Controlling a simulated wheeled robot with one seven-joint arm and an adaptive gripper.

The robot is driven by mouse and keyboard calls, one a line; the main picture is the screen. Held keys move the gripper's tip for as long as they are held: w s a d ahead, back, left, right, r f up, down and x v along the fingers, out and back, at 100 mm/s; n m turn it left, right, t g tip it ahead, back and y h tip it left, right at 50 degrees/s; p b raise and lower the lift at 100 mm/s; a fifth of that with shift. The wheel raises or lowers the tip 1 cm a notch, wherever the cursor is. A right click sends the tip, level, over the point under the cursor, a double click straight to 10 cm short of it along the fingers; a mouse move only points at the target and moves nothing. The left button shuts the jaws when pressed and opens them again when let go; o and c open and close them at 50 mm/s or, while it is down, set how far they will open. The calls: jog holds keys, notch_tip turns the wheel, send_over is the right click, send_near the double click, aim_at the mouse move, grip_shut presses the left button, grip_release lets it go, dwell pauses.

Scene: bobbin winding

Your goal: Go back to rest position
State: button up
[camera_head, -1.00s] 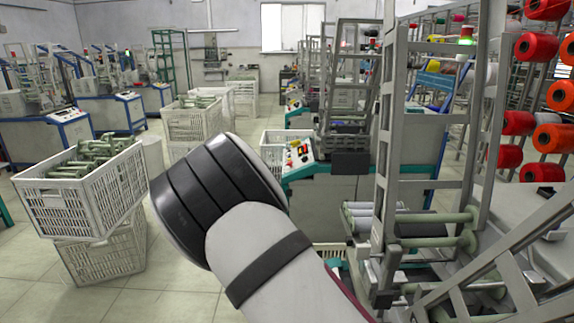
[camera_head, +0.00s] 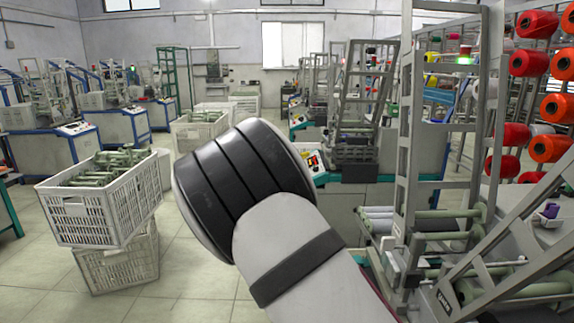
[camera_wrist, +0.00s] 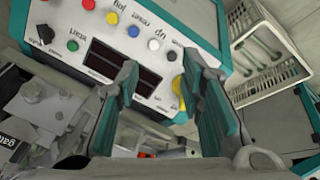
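My gripper (camera_wrist: 160,68) shows in the wrist view with its two teal-padded fingers apart and nothing between them. Beyond the fingers is a white control panel (camera_wrist: 100,22) with coloured buttons, a dark display and a teal edge. I cannot tell how far the fingertips are from the panel. In the head view my bent arm fills the lower middle, and my gripper is hidden there.
At left, a white crate (camera_head: 85,217) of green bobbins sits askew on another crate (camera_head: 118,268). A metal winding frame (camera_head: 405,140) with rollers stands close at right, before red and orange spools (camera_head: 535,62). Open floor (camera_head: 190,290) lies between the crates and my arm.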

jog(key=s+d+r+n+y, duration=0.5)
jog(key=s+d+r, duration=1)
jog(key=s+r, duration=0.25)
jog(key=s+d+n+t, duration=0.1)
jog(key=s+d+n, duration=0.2)
jog(key=s, duration=0.8)
jog(key=s+d+n+t, duration=0.1)
jog(key=s+d+n, duration=0.2)
jog(key=s, duration=0.8)
notch_tip(320, 180, up, 15)
jog(key=t+p, duration=0.2)
jog(key=p, duration=1.2)
jog(key=shift+t+h, duration=0.3)
